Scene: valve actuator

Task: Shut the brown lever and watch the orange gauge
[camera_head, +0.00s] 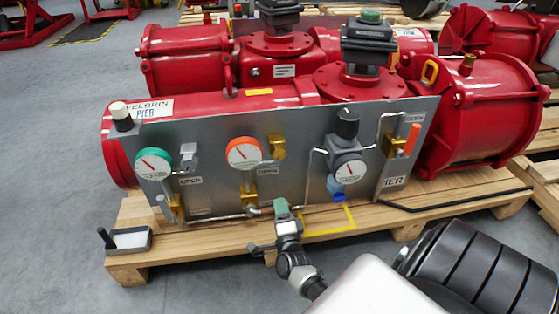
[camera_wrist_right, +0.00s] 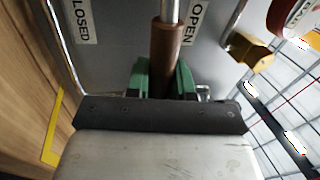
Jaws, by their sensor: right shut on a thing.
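The orange gauge (camera_head: 243,153) is on the grey panel, its needle slanting to the upper left; its value is too small to read. My right gripper (camera_head: 283,208) is at the panel's lower edge, below and right of this gauge. In the right wrist view its green fingers (camera_wrist_right: 164,82) are shut around the brown lever (camera_wrist_right: 165,55). The lever's lower end is hidden between the fingers. The label CLOSED (camera_wrist_right: 82,22) is left of the lever and OPEN (camera_wrist_right: 200,22) right of it. In the head view the gripper hides the lever. My left gripper is not in view.
A small tray (camera_head: 128,240) sits at the pallet's left.

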